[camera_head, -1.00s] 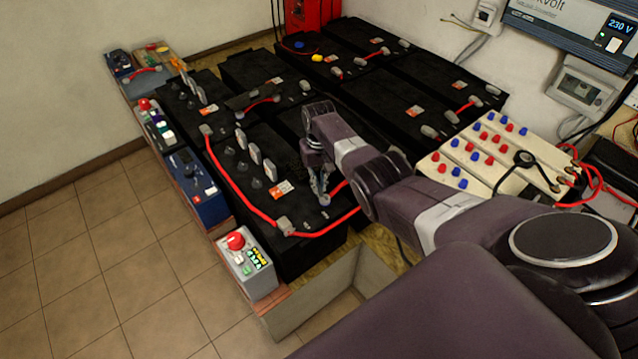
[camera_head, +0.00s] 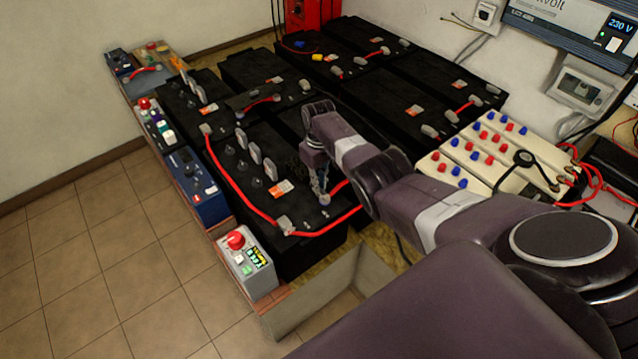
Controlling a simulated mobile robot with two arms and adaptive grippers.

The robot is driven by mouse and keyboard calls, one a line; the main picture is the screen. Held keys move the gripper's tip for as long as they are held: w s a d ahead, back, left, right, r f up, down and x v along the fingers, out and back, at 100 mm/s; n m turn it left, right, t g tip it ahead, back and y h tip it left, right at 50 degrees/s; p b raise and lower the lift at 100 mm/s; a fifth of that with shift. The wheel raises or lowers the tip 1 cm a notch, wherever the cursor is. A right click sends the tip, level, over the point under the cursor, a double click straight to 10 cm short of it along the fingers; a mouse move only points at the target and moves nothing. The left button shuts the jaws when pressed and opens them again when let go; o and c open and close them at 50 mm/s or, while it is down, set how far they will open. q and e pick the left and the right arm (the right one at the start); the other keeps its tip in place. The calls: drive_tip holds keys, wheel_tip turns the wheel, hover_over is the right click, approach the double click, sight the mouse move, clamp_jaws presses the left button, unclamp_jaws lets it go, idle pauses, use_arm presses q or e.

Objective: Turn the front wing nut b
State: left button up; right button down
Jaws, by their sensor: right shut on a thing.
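My right gripper (camera_head: 323,196) points down at the front black battery (camera_head: 296,262), at the terminal near its right front edge. Its fingers are shut on a small grey part there, which I take to be the wing nut; the fingers hide most of it. A red cable (camera_head: 337,223) runs along the battery's front edge to a grey terminal clamp (camera_head: 285,224), left of the gripper. Another red cable (camera_head: 229,183) runs from that clamp to the back left. My left gripper is not in view.
Several more black batteries (camera_head: 408,95) stand behind. A grey box with a red button (camera_head: 246,262) and a blue device (camera_head: 196,186) sit along the left ledge. White batteries (camera_head: 478,160) with red and blue caps are at right. Tiled floor (camera_head: 100,270) is clear at left.

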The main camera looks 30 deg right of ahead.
drive_tip(key=c, duration=2)
unclamp_jaws()
drive_tip(key=shift+c, duration=0.2)
wheel_tip(320, 180, up, 12)
